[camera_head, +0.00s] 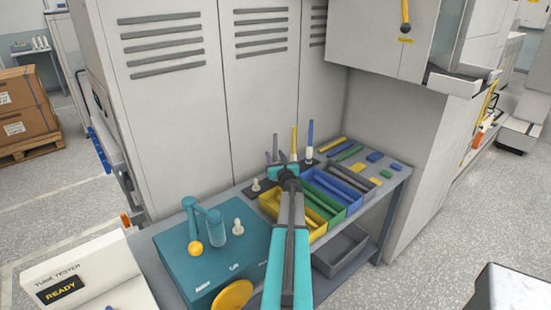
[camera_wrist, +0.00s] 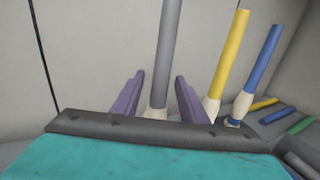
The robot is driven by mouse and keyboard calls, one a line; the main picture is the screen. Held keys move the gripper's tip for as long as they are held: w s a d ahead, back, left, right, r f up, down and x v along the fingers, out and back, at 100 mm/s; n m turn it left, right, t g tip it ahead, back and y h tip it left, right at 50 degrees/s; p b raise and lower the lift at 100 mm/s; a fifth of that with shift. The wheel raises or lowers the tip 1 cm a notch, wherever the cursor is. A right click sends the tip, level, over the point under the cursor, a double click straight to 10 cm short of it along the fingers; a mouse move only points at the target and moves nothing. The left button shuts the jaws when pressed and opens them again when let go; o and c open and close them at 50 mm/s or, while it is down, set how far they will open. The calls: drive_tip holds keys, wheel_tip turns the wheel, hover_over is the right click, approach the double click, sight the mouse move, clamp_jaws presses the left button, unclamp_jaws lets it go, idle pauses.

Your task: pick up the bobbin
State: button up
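A tall grey bobbin (camera_wrist: 168,50) with a pale base stands upright in the wrist view, and it also shows in the head view (camera_head: 275,143). My gripper (camera_wrist: 159,77) has two purple fingers, apart, one on either side of the grey bobbin in the picture. Gaps show between each finger and the bobbin, so it is not gripped. How deep the bobbin sits between the fingers is hard to tell. In the head view my gripper (camera_head: 271,158) is low over the back of the bench. A yellow bobbin (camera_wrist: 230,52) and a blue bobbin (camera_wrist: 261,63) stand upright to the right.
A teal box (camera_head: 185,260) with a fixture is at left. The grey cabinet (camera_head: 180,110) rises close behind the bobbins. Loose rods lie at the bench's right end.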

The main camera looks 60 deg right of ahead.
drive_tip(key=shift+p+x, duration=0.4)
drive_tip(key=shift+x, duration=0.9)
clamp_jaws()
